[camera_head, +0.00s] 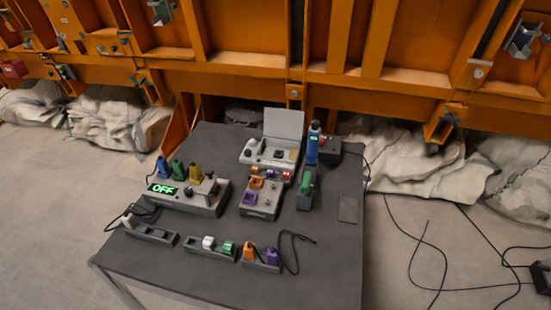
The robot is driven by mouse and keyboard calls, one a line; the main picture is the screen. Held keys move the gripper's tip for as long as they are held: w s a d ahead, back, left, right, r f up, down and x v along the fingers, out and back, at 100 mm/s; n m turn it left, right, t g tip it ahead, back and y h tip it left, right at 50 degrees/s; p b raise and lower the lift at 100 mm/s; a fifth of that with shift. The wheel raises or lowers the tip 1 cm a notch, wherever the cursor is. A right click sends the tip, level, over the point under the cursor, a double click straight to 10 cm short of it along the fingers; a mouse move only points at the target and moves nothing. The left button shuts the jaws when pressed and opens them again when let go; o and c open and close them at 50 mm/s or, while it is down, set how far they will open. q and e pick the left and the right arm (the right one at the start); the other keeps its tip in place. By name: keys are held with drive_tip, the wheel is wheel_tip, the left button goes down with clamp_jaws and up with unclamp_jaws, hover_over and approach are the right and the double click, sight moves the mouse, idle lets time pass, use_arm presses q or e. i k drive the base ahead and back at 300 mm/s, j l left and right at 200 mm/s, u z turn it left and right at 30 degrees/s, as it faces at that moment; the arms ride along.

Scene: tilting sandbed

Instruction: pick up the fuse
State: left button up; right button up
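No part is clearly recognisable as the fuse; the small coloured parts on the dark table (325,258) are too small to tell apart surely. A grey box (261,208) near the middle carries orange and purple blocks (256,183). Small holders at the front hold a white and a green piece (228,246), and an orange and a purple piece (271,257). A control box (190,204) shows a green "OFF" display (162,189), with blue, green and yellow plugs (178,170) behind it. Neither of my grippers is in view.
A grey case with an open lid (283,124) stands at the back, beside an upright blue device (313,145) and a green-topped piece (306,185). Black cables lie on the table and floor. An orange frame (240,70) with pale sacks (112,120) stands behind. The table's front right is clear.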

sight(286, 176)
drive_tip(key=i+j, duration=0.1)
drive_tip(key=j, duration=1.6)
